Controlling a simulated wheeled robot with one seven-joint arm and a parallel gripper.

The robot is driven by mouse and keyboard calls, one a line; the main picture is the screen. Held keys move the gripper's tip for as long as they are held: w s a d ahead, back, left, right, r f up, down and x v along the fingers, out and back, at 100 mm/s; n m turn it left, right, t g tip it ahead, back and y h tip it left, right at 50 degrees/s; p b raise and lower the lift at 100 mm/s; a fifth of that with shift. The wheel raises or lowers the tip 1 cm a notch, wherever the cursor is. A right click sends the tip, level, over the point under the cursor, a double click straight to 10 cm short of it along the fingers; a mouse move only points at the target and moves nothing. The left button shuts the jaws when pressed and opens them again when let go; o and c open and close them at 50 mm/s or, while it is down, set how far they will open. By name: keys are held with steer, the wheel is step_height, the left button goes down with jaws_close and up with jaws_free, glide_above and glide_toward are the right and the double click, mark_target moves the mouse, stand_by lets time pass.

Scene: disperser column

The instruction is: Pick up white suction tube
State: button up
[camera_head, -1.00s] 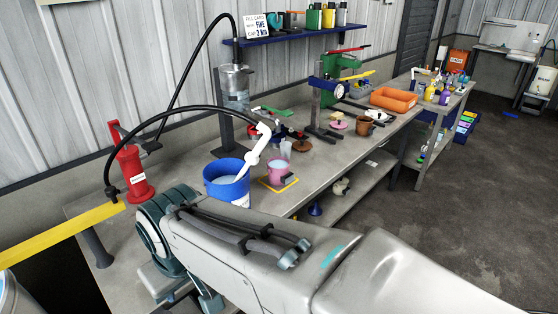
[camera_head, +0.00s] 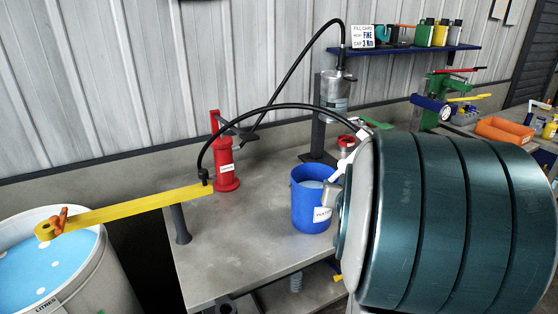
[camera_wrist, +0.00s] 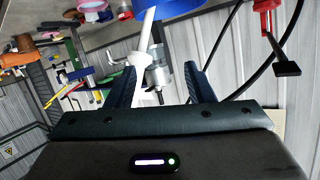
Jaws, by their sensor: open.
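The white suction tube (camera_head: 338,172) leans out of the blue bucket (camera_head: 308,208), which stands on the grey bench. My arm hides much of the tube in the head view. In the wrist view, which looks upside down, the tube (camera_wrist: 146,32) runs from the bucket (camera_wrist: 180,7) toward the gap between my fingers, with its elbow close to the left finger. My gripper (camera_wrist: 160,76) is open and nothing is clamped in it. I cannot tell how far the tube is from the fingers.
A yellow beam (camera_head: 130,208) reaches left to a drum (camera_head: 90,275) of blue liquid.

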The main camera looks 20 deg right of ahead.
mark_target(349, 158)
steer(key=s+d+m+t+b, duration=0.1)
steer(key=d+m+t, duration=0.1)
steer(key=d+t, duration=0.35)
steer(key=shift+g, duration=0.75)
steer(key=shift+d+p+x, duration=0.2)
steer(key=shift+p+x, duration=0.3)
steer(key=shift+x, duration=1.75)
steer(key=shift+d+p+x, duration=0.2)
steer(key=shift+p+x, duration=0.35)
steer(key=shift+x, duration=1.65)
steer(key=shift+d+p+x, duration=0.2)
steer(key=shift+p+x, duration=0.3)
steer(key=shift+x, duration=1.75)
steer(key=shift+s+r, duration=0.2)
steer(key=shift+c, duration=0.3)
jaws_close()
